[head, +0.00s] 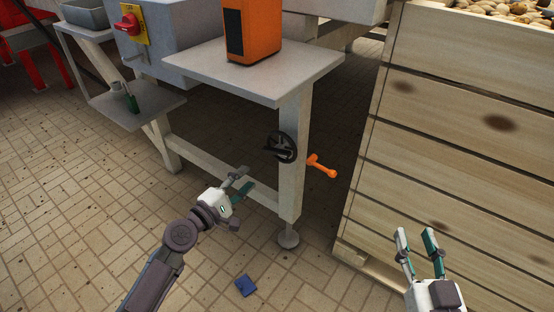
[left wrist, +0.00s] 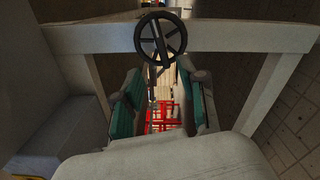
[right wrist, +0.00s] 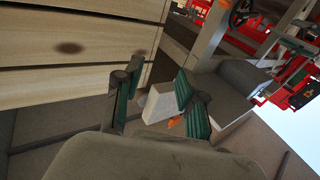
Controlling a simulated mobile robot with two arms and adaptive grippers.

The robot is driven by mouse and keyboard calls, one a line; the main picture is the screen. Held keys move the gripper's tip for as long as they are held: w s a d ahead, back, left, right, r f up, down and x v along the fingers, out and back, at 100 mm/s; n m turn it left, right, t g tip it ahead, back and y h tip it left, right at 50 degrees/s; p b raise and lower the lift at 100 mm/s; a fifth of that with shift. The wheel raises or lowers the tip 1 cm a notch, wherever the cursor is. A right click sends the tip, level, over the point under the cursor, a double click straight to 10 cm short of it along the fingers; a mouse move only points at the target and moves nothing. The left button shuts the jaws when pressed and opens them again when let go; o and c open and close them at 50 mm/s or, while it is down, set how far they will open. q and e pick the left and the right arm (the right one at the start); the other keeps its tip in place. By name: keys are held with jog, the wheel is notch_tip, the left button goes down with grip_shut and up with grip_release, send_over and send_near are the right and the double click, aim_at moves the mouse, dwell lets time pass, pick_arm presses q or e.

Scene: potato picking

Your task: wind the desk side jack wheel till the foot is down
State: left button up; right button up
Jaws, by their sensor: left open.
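The black spoked jack wheel (head: 281,147) is mounted on the side of the pale desk's near leg (head: 293,170). It also shows in the left wrist view (left wrist: 160,40), beyond my fingertips. The round foot (head: 288,239) is at the bottom of that leg, close to the floor; I cannot tell whether it touches. My left gripper (head: 243,186) is open and empty, below and left of the wheel, apart from it. My right gripper (head: 417,240) is open and empty in front of the wooden crate. In the right wrist view the wheel (right wrist: 239,14) is at the top.
An orange handle-like part (head: 321,167) sticks out right of the leg. An orange box (head: 252,32) stands on the desk top (head: 270,80). The wooden crate (head: 470,130) closes off the right. A blue piece (head: 245,285) lies on the tiled floor, which is otherwise fairly clear.

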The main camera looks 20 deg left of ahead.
pick_arm(q)
send_near(274, 154)
jog(key=w, duration=0.2)
jog(key=x, duration=0.3)
jog(key=b+x, duration=0.1)
jog(key=x, duration=0.2)
jog(key=shift+d, duration=0.4)
jog(key=shift+w+d, duration=0.2)
jog(key=shift+w, duration=0.3)
pick_arm(e)
jog(key=shift+s+a+r+t+y, duration=0.1)
jog(key=shift+s+r+t+y, duration=0.1)
jog(key=shift+r+t, duration=0.5)
jog(key=shift+s+a+r+t+y, duration=0.15)
jog(key=shift+r+t, duration=0.3)
jog(key=shift+r, duration=0.45)
jog(key=shift+s+r+t+y, duration=0.1)
jog(key=shift+r+t+y, duration=0.15)
jog(key=shift+r+t, duration=0.45)
jog(key=shift+r, duration=0.1)
pick_arm(q)
grip_shut()
pick_arm(e)
jog(key=shift+g, duration=0.25)
